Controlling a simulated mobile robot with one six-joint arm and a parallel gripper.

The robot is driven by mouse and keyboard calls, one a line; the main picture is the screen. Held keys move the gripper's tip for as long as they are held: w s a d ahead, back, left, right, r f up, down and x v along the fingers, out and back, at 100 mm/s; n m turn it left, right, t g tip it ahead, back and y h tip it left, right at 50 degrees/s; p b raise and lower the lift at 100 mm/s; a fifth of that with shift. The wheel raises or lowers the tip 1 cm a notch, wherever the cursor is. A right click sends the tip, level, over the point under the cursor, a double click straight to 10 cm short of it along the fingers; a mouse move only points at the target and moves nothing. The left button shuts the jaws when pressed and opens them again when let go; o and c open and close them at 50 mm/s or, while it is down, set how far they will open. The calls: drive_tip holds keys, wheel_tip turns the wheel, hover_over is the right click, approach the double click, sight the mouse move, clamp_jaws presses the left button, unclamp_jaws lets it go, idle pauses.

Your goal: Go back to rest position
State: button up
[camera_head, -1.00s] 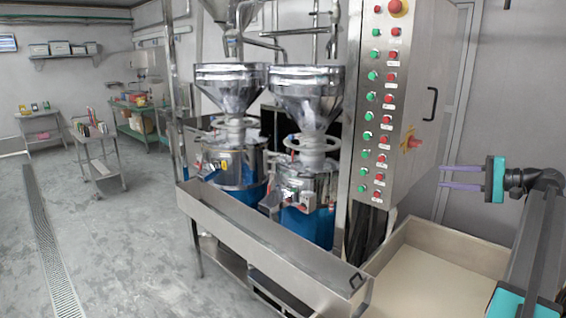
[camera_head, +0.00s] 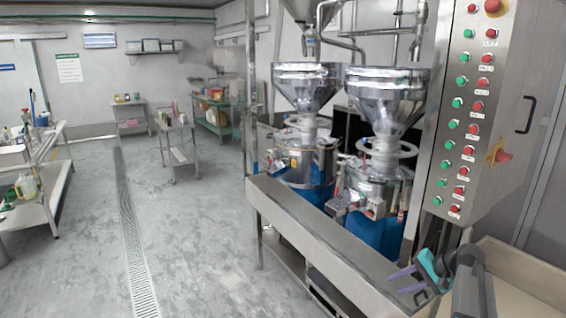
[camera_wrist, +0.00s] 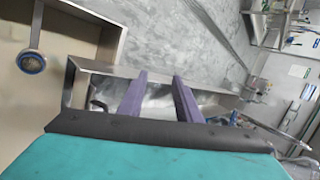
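My gripper (camera_head: 408,284) is at the lower right of the head view, low beside the right end of the long steel trough (camera_head: 322,240). Its two purple fingers are apart with nothing between them. In the wrist view my gripper (camera_wrist: 158,82) also shows spread, empty fingers in front of the steel trough (camera_wrist: 220,98). The bean grinder has two steel hoppers (camera_head: 307,84) over blue-based machines (camera_head: 378,232). A control cabinet (camera_head: 495,130) with green and red buttons stands right of them.
A beige-bottomed bin (camera_head: 515,295) is at the lower right, close to my arm. A small cart (camera_head: 180,145) and a steel table (camera_head: 55,185) stand further off. The grey floor (camera_head: 200,240) on the left is clear, with a drain grate (camera_head: 137,250) in it.

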drive_tip(key=s+a+f+n+g+h, duration=0.3)
drive_tip(key=s+a+f+n, duration=0.1)
drive_tip(key=s+a+f, duration=0.6)
drive_tip(key=s+a+f+n+g+h, duration=0.2)
drive_tip(key=s+a+f+n+h, duration=0.25)
drive_tip(key=s+a+f, duration=0.6)
drive_tip(key=s+a+f+g+b, duration=0.1)
drive_tip(key=s+f+b, duration=0.4)
drive_tip(key=s+f, duration=0.6)
drive_tip(key=s+a+f+g+b, duration=0.1)
drive_tip(key=s+f+g+b, duration=0.3)
drive_tip(key=s+f, duration=0.7)
drive_tip(key=shift+f+g+y+b, duration=0.3)
drive_tip(key=shift+f+y+b, duration=0.2)
drive_tip(key=shift+f, duration=3.55)
